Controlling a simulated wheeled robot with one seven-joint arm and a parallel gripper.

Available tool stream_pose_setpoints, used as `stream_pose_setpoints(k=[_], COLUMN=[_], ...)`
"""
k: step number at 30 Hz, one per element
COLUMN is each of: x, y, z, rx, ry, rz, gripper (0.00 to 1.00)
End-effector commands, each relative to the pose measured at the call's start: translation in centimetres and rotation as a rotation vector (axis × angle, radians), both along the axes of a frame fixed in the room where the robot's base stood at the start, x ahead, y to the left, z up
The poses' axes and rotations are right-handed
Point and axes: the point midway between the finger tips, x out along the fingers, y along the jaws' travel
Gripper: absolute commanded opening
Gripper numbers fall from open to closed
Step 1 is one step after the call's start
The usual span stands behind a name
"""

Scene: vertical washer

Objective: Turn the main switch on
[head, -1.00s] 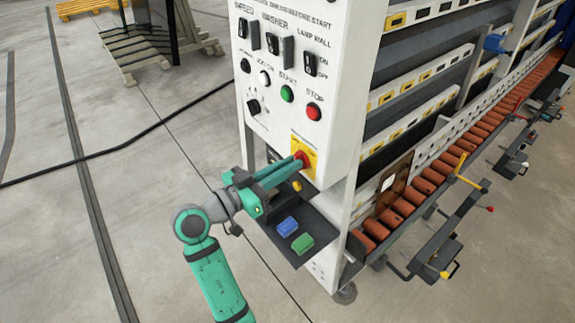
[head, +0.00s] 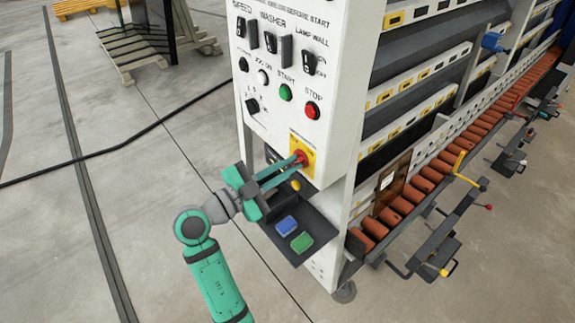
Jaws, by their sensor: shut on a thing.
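The main switch (head: 304,157) is a red knob on a yellow plate, low on the front of the white control panel (head: 330,135). My gripper (head: 298,162) reaches it from the lower left. Its green fingers are shut on the red knob, and the fingertips hide part of it. The knob's exact angle is too small to tell. My gripper's body looks rolled, with its fingers one above the other.
A dark shelf (head: 262,232) with a blue block (head: 287,225) and a green block (head: 302,242) juts out below the panel. Start, stop and other switches sit above. An orange roller conveyor (head: 430,185) runs right. The floor at left is open, with a black cable (head: 110,153).

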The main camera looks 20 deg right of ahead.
Motion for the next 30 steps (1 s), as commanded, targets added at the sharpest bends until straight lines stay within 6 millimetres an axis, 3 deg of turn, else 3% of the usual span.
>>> stream_pose_setpoints(k=[9, 24, 25, 26, 27, 30], x=[0.03, -0.02, -0.02, -0.02, -0.01, -0.01], y=[-0.04, -0.04, -0.04, -0.04, -0.04, -0.05], z=[-0.11, -0.12, -0.12, -0.12, -0.11, -0.09], rx=[0.035, 0.040, 0.040, 0.040, 0.040, 0.039], ry=[-0.093, -0.106, -0.106, -0.106, -0.106, -0.106], rz=[0.001, 0.000, 0.000, 0.000, 0.000, 0.001], gripper=[0.00, 0.00, 0.16, 0.24, 0.28, 0.28])
